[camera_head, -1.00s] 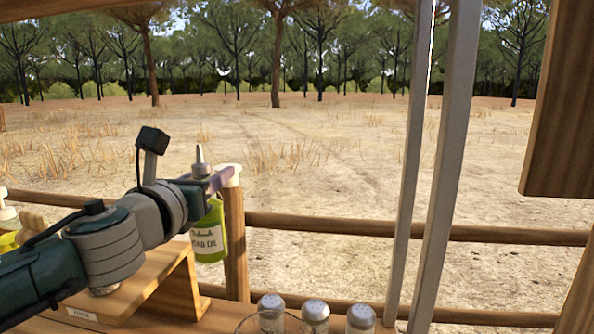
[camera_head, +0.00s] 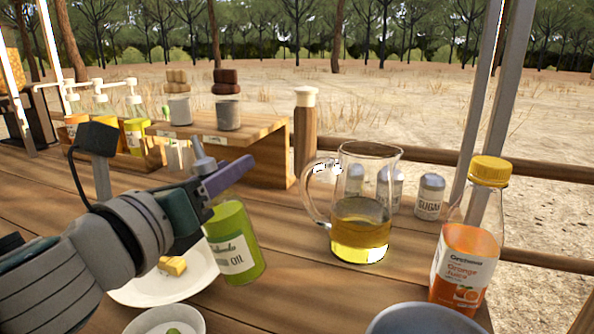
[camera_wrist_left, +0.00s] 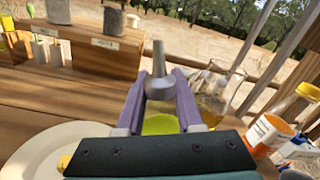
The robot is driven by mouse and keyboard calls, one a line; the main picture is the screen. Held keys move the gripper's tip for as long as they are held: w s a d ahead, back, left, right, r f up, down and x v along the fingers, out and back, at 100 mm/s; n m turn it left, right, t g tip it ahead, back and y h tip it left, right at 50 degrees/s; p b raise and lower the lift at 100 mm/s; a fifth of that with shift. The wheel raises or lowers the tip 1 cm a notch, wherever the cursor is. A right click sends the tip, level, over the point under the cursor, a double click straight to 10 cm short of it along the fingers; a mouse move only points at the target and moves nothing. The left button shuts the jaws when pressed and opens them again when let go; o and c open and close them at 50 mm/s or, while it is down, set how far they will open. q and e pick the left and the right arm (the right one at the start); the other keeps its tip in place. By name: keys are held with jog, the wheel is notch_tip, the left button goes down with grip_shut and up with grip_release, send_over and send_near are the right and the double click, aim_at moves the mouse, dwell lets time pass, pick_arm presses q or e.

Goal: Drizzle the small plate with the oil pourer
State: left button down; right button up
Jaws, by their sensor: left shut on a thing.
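The oil pourer is a green bottle (camera_head: 233,245) with a grey nozzle and a label ending in "OIL". My left gripper (camera_head: 222,180) is shut on it near the top, with purple fingers on both sides of the neck. In the head view the bottle leans slightly, nozzle up. In the left wrist view the nozzle (camera_wrist_left: 158,62) stands between the fingers. A white plate (camera_head: 195,280) with a yellow piece (camera_head: 172,265) lies beside and partly behind the bottle, partly hidden by my left arm. Its rim also shows in the left wrist view (camera_wrist_left: 35,150). My right gripper is not in view.
A glass jug of yellow liquid (camera_head: 360,235) and an orange juice bottle (camera_head: 466,250) stand to the right. Shakers (camera_head: 430,195) and a pepper mill (camera_head: 304,130) stand behind. A wooden riser (camera_head: 270,155) is at the back. Small bowl (camera_head: 165,322) and grey bowl rim (camera_head: 425,312) are in front.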

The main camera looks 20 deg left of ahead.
pick_arm(q)
jog(key=f+n+b, duration=0.2)
jog(key=n, duration=0.3)
jog(key=n+b, duration=0.5)
jog(key=n, duration=0.1)
send_over(214, 262)
jog(key=f, duration=0.2)
jog(key=d+f, duration=0.1)
jog(key=f, duration=0.1)
jog(key=shift+f, duration=0.1)
jog(key=shift+a+n+p, duration=0.15)
jog(key=shift+n+p, duration=0.4)
jog(key=shift+n, duration=0.35)
jog(key=n, duration=0.1)
jog(key=f+n, duration=0.1)
jog(key=n, duration=0.2)
jog(key=shift+f+n+y, duration=0.25)
jog(key=shift+n+y, duration=0.05)
jog(key=shift+a, duration=0.15)
jog(key=shift+a+p, duration=0.25)
jog(key=shift+p, duration=0.05)
jog(key=shift+d, duration=0.1)
